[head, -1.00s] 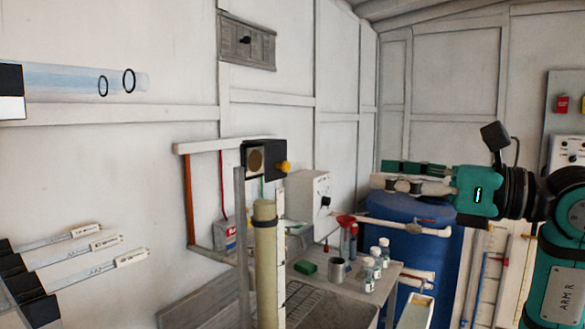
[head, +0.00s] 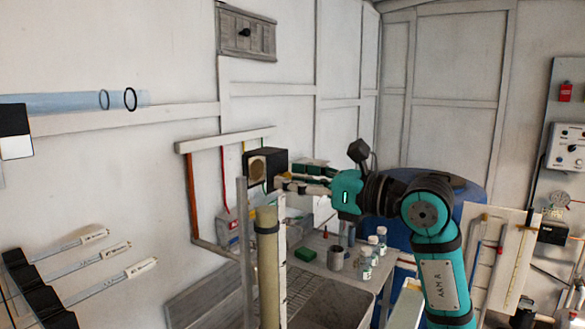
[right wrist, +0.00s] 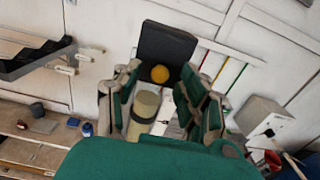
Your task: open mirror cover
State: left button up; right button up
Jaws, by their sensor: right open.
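The likely mirror cover is a black square plate with a yellow knob (right wrist: 160,74), on a dark box with a round tan opening (head: 265,164) in the head view. In the right wrist view the open fingers of my right gripper (right wrist: 160,92) stand to either side of the knob, with nothing held. Whether they touch it I cannot tell. My left gripper is not in view.
A tan upright cylinder (head: 267,265) stands close below the box. Bottles (head: 365,262), a grey cup (head: 335,257) and a green block (head: 305,254) are on the bench. A blue barrel (head: 400,236) is behind my right arm. A vented panel (head: 246,31) hangs on the wall.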

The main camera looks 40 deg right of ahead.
jog(key=shift+w+a, duration=0.2)
jog(key=shift+w, duration=0.2)
jog(key=shift+c, duration=0.3)
grip_shut()
